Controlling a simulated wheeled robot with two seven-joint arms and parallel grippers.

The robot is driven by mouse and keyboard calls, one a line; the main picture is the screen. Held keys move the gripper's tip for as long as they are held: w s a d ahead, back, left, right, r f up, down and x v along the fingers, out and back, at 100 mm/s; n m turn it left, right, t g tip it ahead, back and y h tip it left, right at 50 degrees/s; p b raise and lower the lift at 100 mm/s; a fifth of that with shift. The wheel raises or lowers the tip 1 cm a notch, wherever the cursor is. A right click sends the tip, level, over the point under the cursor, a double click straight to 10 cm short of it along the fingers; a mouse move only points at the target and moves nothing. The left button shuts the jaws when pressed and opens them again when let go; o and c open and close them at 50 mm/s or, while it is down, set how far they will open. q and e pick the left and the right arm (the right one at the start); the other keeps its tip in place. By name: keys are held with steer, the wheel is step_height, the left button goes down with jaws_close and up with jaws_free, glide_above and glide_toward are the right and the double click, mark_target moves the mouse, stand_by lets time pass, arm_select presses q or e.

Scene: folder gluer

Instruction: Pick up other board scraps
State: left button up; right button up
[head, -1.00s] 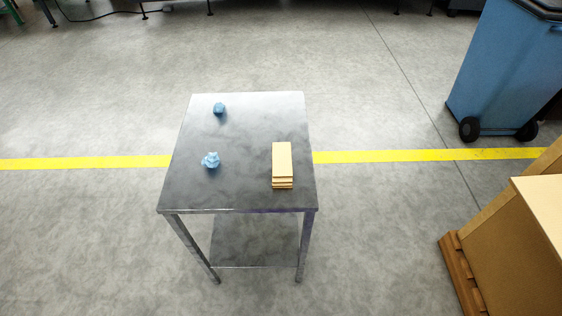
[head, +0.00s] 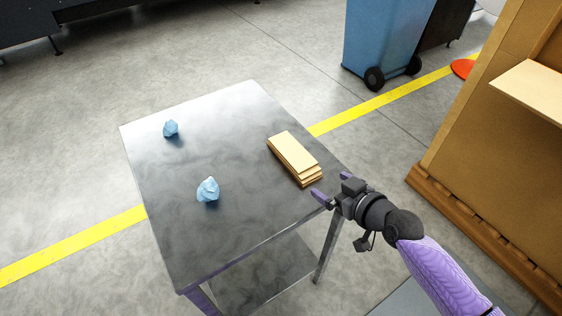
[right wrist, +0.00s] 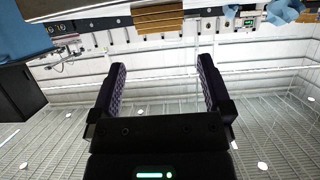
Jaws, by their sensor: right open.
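A small stack of tan board scraps (head: 293,152) lies near the right edge of the metal table (head: 225,235). The pieces lie flat, one on another, slightly uneven at the near end. My right gripper (head: 333,187) is open and empty, just off the table's right edge, close to the near end of the stack and apart from it. In the right wrist view the stack (right wrist: 157,18) shows at the top, beyond the gap between the two open fingers (right wrist: 161,68). My left gripper is not in view.
Two crumpled blue pieces (head: 208,190) (head: 171,128) sit on the table's left half. A blue wheeled bin (head: 385,40) stands at the back right. A large cardboard stack (head: 490,130) on a wooden pallet (head: 470,220) stands to the right. The table's middle is clear.

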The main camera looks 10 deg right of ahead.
mark_target(313, 176)
steer(key=b+x, duration=0.1)
steer(key=x, duration=0.1)
steer(key=b+x, duration=0.1)
steer(key=x, duration=0.2)
steer(key=b+x, duration=0.1)
steer(key=x, duration=0.2)
steer(key=shift+s+f, duration=0.1)
steer(key=shift+f, duration=0.2)
steer(key=shift+w, duration=0.35)
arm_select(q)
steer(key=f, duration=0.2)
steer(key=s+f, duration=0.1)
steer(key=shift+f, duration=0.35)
